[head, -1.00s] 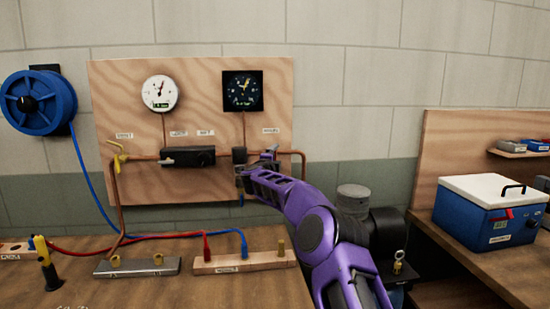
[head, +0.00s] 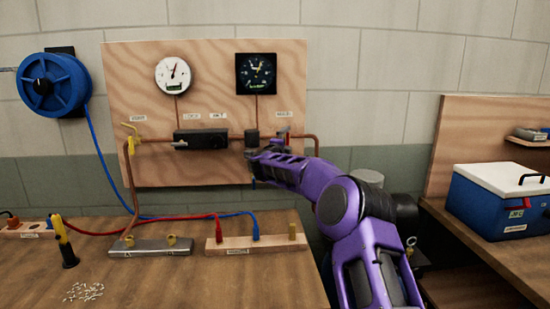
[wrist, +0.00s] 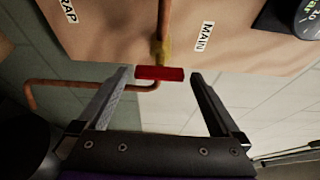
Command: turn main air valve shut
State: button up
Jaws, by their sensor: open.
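In the wrist view, a red handle (wrist: 160,74) sits on a brass valve body (wrist: 162,50) on a copper pipe, beside a label reading MAIN (wrist: 203,37). My gripper (wrist: 161,82) is open, with one finger to each side of the red handle. Gaps show between the fingers and the handle, so it is not gripped. In the head view, my gripper (head: 262,151) is at the lower right of the plywood panel (head: 225,70), and my arm partly hides the pipework there.
The panel carries a white gauge (head: 173,75), a black gauge (head: 256,73), a black regulator block (head: 200,139) and a yellow-handled valve (head: 130,143). A hose reel (head: 54,82) hangs left. The bench (head: 190,275) holds a wooden hose block (head: 270,244). A blue cooler (head: 495,205) stands right.

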jog(key=b+v, duration=0.2)
jog(key=v, duration=1.2)
jog(key=shift+s, duration=0.3)
